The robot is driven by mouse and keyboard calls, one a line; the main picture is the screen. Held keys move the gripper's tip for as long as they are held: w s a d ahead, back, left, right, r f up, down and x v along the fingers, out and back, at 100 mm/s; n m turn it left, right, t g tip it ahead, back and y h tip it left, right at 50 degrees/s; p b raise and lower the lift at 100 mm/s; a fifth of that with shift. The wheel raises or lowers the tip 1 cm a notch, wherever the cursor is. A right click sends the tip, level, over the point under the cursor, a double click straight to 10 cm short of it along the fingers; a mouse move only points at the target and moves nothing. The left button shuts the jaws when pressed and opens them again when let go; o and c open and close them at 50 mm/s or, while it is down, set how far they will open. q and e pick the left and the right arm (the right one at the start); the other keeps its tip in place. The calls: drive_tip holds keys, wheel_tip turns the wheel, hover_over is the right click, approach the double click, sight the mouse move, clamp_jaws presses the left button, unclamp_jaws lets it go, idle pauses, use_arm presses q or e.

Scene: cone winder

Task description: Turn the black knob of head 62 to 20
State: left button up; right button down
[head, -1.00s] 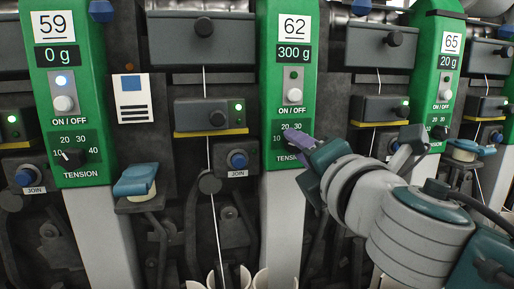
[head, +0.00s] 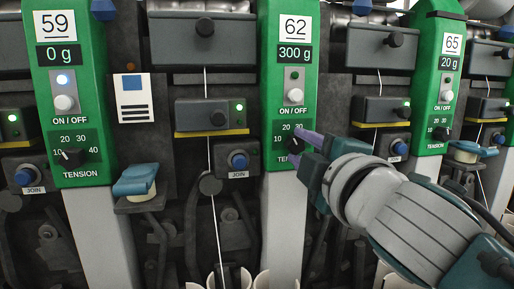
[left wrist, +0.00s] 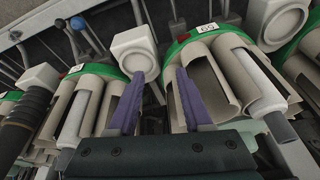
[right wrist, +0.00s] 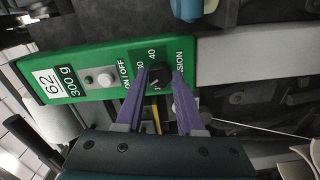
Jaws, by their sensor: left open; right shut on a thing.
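Head 62 is a green panel (head: 288,75) with a "300 g" display and, low on it, a black knob (head: 295,145) in a tension scale. The knob also shows in the right wrist view (right wrist: 158,75), between the fingers. My right gripper (head: 297,147) is shut on this knob, its purple fingertips on either side of it. The fingers hide part of the scale, and I cannot read the knob's exact setting. My left gripper (left wrist: 158,75) is open and empty, above white tubes, and is outside the head view.
Head 59 (head: 66,100) at the left shows 0 g; head 65 (head: 440,90) at the right shows 20 g. A join button (head: 238,160) and a grey box (head: 215,117) sit left of the held knob. In the left wrist view, cone holders (left wrist: 85,100) crowd the space.

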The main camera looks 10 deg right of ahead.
drive_tip(key=shift+m, duration=0.3)
idle(0.4)
drive_tip(key=c, duration=0.5)
unclamp_jaws()
drive_tip(key=s, duration=1)
drive_tip(key=shift+d, duration=0.15)
